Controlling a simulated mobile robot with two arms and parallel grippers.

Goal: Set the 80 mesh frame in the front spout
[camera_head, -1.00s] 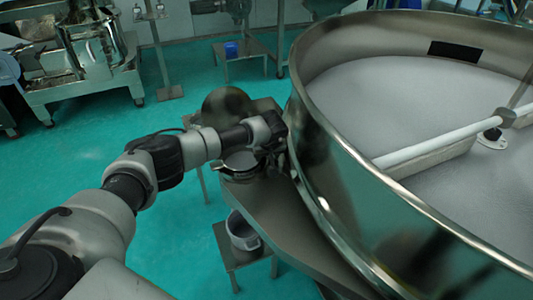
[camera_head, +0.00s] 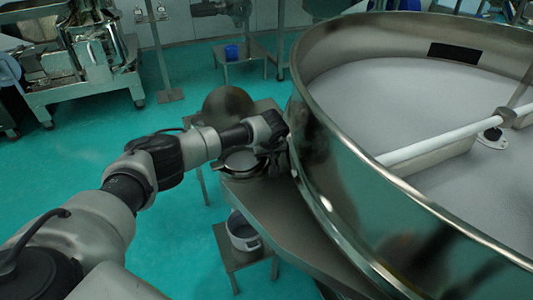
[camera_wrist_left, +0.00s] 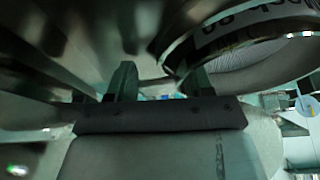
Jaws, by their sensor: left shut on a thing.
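The 80 mesh frame (camera_head: 238,164) is a round metal ring, seen in the head view at the end of my left arm. In the left wrist view the ring (camera_wrist_left: 250,35) shows dark lettering on its band, upside down, with "80" readable. My left gripper (camera_head: 276,145) is shut on the frame beside the big drum's wall. Its fingers (camera_wrist_left: 160,80) also show in the left wrist view; their exact contact is dark and hard to see. The grey metal spout (camera_head: 275,205) juts from the drum below the frame. Whether the frame touches it, I cannot tell. My right gripper is out of view.
The large round sieve drum (camera_head: 345,185) fills the right, with pale powder inside. A dark round metal part (camera_head: 228,104) stands just behind the gripper. A pot (camera_head: 242,233) sits on a low stand below the spout. Green floor (camera_head: 90,150) is clear at the left.

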